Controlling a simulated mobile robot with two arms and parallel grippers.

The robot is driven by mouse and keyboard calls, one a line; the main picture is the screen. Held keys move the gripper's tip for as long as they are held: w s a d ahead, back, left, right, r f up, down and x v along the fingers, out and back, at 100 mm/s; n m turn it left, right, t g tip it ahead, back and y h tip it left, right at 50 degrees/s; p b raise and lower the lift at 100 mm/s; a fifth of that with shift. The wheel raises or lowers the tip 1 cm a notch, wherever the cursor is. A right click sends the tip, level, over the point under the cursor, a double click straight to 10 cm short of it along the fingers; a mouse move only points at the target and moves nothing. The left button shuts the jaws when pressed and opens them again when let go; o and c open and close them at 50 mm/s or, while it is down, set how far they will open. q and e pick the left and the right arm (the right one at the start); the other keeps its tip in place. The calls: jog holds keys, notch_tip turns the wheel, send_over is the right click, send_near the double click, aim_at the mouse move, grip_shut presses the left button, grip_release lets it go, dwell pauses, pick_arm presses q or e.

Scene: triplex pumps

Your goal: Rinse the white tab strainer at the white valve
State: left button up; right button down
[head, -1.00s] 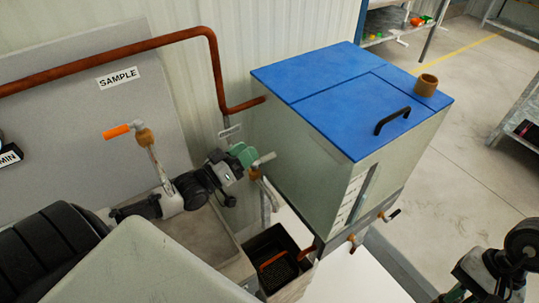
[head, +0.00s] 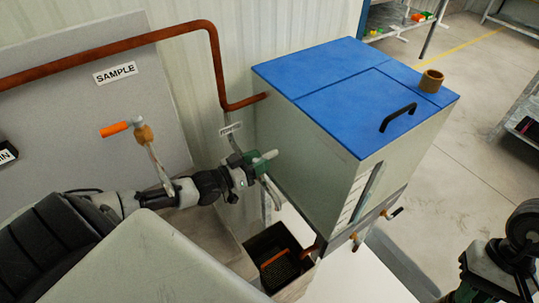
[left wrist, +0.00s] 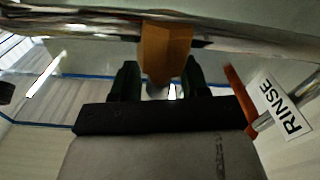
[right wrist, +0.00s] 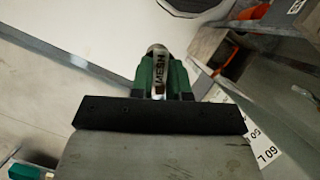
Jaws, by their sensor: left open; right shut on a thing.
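The white valve's pale handle (head: 264,157) sticks out beside the blue-lidded tank. My left gripper (head: 254,163) is at it, jaws open. In the left wrist view its green fingers (left wrist: 157,85) stand on either side of the brass valve body (left wrist: 166,48) and a pale handle end (left wrist: 157,90); contact cannot be told. The head view shows my right arm at lower right, but not the strainer. A RINSE label (left wrist: 285,107) hangs nearby.
A dark basin (head: 253,247) with a grate stands below the valve. The blue-lidded tank (head: 330,85) is close on its right. A red-brown pipe (head: 216,65) runs along the wall. An orange-handled valve (head: 115,129) is at left. Open floor lies to the right.

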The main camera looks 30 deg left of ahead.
aim_at(270, 155)
pick_arm(q)
jog(key=shift+x, duration=2.05)
jog(key=shift+c, duration=0.3)
grip_shut()
